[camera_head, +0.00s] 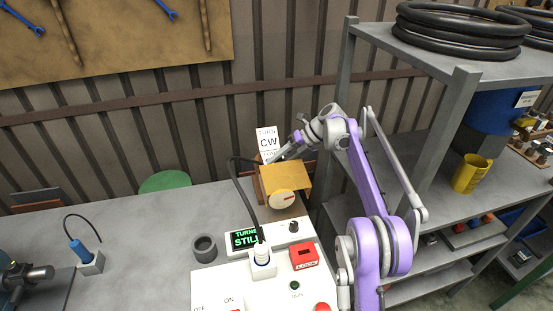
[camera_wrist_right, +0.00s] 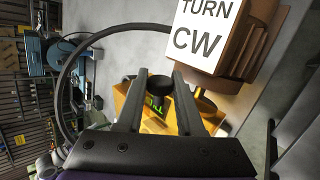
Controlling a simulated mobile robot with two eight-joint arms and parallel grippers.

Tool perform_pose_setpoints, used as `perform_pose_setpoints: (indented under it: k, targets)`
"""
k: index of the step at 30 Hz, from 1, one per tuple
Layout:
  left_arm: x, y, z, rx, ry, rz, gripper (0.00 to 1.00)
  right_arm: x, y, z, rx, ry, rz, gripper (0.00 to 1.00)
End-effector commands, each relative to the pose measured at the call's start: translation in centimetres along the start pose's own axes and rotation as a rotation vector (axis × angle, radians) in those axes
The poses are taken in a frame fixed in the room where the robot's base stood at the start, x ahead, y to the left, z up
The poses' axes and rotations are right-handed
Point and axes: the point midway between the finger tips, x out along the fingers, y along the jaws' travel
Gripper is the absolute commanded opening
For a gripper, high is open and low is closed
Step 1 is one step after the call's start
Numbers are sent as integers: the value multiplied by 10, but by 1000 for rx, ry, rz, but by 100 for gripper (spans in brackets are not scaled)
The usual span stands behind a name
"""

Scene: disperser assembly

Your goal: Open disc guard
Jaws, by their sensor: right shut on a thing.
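The disc guard (camera_head: 286,178) is a yellow cover over a brown housing at the back of the white control panel. A round pale dial with a red mark (camera_head: 282,199) shows at its front. My right gripper (camera_head: 271,160) reaches its back edge from the right. In the right wrist view, the fingers (camera_wrist_right: 154,88) stand either side of a dark round knob (camera_wrist_right: 158,83) on the yellow guard (camera_wrist_right: 150,122) and are shut on it. The fingers partly hide the guard there. My left gripper is in neither view.
A "TURN CW" sign (camera_head: 267,140) stands just behind the guard. A black cable (camera_head: 240,190) arches beside it to a white plug (camera_head: 262,256). The panel (camera_head: 215,290) has a green-lettered display (camera_head: 245,238) and a red lock block (camera_head: 304,257). A grey ring (camera_head: 204,248) lies left on the bench.

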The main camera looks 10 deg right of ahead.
Motion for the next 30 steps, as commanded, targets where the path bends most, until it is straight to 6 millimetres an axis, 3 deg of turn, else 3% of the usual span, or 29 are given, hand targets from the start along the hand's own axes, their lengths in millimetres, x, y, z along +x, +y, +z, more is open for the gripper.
perform_pose_setpoints:
  k: [11, 12, 16, 26, 30]
  targets:
    - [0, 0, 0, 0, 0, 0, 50, 0, 1, 1, 3, -3, 1, 0]
    - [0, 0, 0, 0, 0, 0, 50, 0, 0, 1, 3, -3, 1, 42]
    - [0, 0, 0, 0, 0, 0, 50, 0, 0, 1, 3, -2, 1, 65]
    - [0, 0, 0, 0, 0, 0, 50, -2, 0, 0, 3, 0, 0, 66]
    - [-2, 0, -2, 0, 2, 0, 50, -18, 0, 1, 4, -1, 0, 66]
